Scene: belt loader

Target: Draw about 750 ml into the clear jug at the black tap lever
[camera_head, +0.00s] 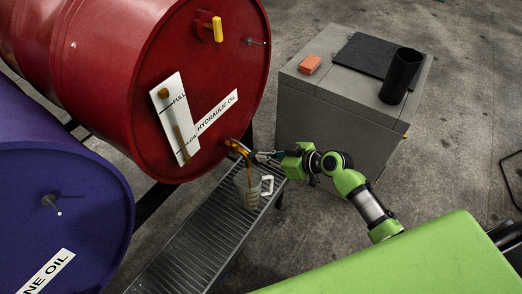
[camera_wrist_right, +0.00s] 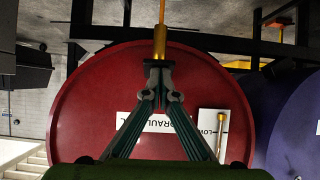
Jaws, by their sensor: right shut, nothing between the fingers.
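The clear jug (camera_head: 241,193) with a pale handle stands on the metal grating below the tap on the red drum. The brass-coloured tap (camera_head: 236,147) sticks out low on the drum's face. A thin brown streak runs below the spout into the jug; it looks like flowing oil. The level in the jug is too small to read. My right gripper (camera_head: 259,158) is shut and empty, its fingertips right at the tap lever, above the jug. In the right wrist view its fingers (camera_wrist_right: 158,75) meet at a dark piece below the brass tap (camera_wrist_right: 160,42). I cannot tell whether they touch it.
The red drum (camera_head: 225,95) has a sight gauge (camera_head: 175,118) and a hydraulic oil label. A purple drum (camera_head: 70,180) lies left. The slatted grating (camera_head: 195,245) runs below. A grey cabinet (camera_head: 340,125) carries an orange block (camera_head: 310,64), dark mat (camera_head: 365,54) and black cylinder (camera_head: 401,76).

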